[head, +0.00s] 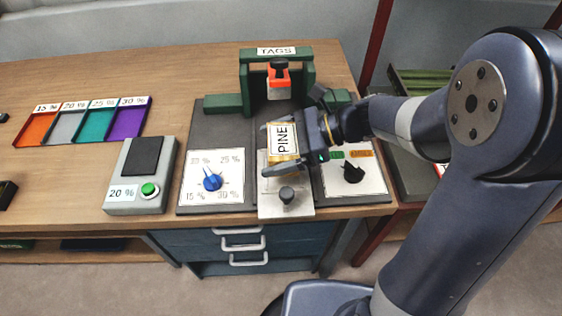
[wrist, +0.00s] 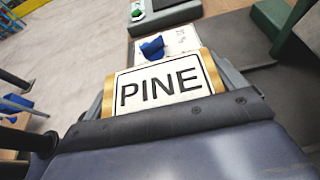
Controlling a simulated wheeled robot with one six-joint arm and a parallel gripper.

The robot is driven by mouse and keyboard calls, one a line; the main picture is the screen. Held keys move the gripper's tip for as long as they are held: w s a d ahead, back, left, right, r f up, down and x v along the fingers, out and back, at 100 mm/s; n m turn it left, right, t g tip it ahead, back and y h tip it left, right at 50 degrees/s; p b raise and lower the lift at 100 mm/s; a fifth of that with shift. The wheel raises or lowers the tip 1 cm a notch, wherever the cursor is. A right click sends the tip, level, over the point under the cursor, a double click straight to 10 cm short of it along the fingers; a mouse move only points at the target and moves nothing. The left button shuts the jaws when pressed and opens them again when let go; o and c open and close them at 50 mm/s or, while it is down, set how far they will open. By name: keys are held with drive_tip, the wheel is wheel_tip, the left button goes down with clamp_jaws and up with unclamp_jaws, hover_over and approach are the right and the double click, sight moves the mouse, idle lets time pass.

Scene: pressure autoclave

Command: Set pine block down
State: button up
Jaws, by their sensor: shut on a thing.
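The pine block (head: 283,141) is a light wooden block with a white label reading PINE. My gripper (head: 282,151) is shut on it, with one finger on the far side and one on the near side. In the head view the block is over the light metal plate (head: 287,210) in the middle of the dark machine base. I cannot tell whether the block touches the plate. In the wrist view the block's PINE label (wrist: 171,84) faces up between the fingers, and its underside is hidden.
Behind stands a green frame labelled TAGS (head: 276,52) with an orange part. A blue-knob dial panel (head: 212,180) is left of the plate, a black-knob panel (head: 354,178) right. Further left are a grey box with a green button (head: 140,178) and coloured trays (head: 85,122). Bare wood lies behind.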

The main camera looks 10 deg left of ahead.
drive_tip(key=shift+f, duration=2.25)
drive_tip(key=shift+b, duration=0.3)
drive_tip(key=shift+f, duration=0.2)
drive_tip(key=o, duration=0.8)
drive_tip(key=shift+r, duration=0.15)
drive_tip(key=shift+d+r, duration=0.15)
drive_tip(key=shift+d, duration=0.05)
drive_tip(key=v, duration=1.1)
drive_tip(key=shift+d, duration=0.35)
